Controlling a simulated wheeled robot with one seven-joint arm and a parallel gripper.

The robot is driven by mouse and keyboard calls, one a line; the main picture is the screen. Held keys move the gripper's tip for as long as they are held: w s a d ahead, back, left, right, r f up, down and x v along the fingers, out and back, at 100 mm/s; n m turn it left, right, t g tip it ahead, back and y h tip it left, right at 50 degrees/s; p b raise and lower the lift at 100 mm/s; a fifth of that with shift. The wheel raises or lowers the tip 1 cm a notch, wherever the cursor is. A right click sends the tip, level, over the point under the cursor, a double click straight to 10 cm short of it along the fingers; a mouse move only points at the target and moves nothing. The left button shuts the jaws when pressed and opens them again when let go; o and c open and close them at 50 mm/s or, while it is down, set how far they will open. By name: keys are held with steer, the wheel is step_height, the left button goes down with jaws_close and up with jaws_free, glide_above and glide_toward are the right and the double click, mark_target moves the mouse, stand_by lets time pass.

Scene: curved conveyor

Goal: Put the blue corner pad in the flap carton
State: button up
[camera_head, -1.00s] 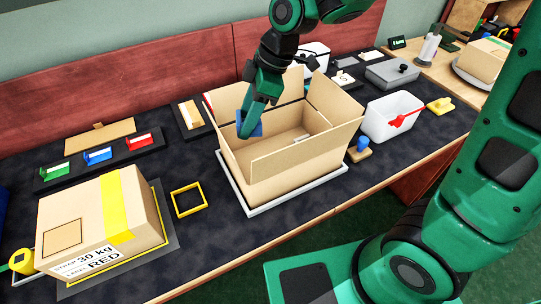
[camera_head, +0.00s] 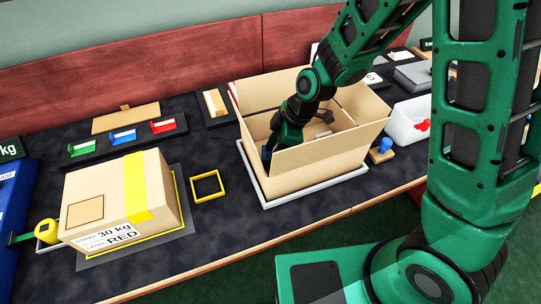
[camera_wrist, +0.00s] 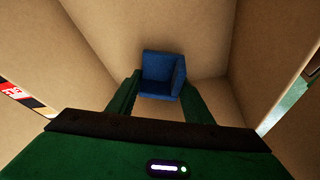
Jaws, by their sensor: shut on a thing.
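The flap carton (camera_head: 318,169) stands open on a light tray on the dark bench, its flaps raised. My gripper (camera_wrist: 160,95) reaches down inside it, near its left corner in the head view. It is shut on the blue corner pad (camera_wrist: 160,72), which shows between the two fingertips in the wrist view, with brown carton walls around it. In the head view only a small blue part of the pad (camera_head: 266,154) shows beside the gripper. The near carton wall hides the fingertips there. I cannot tell whether the pad touches the carton floor.
A taped carton (camera_head: 85,205) marked 30 kg stands at left. A yellow square frame (camera_head: 207,198) lies between the cartons. A white bin (camera_head: 408,135) and a blue-handled stamp (camera_head: 381,155) are right of the flap carton. Its raised flaps stand close around my arm.

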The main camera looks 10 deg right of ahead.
steer(key=shift+f, duration=0.85)
steer(key=o, duration=1)
steer(key=v, duration=1.2)
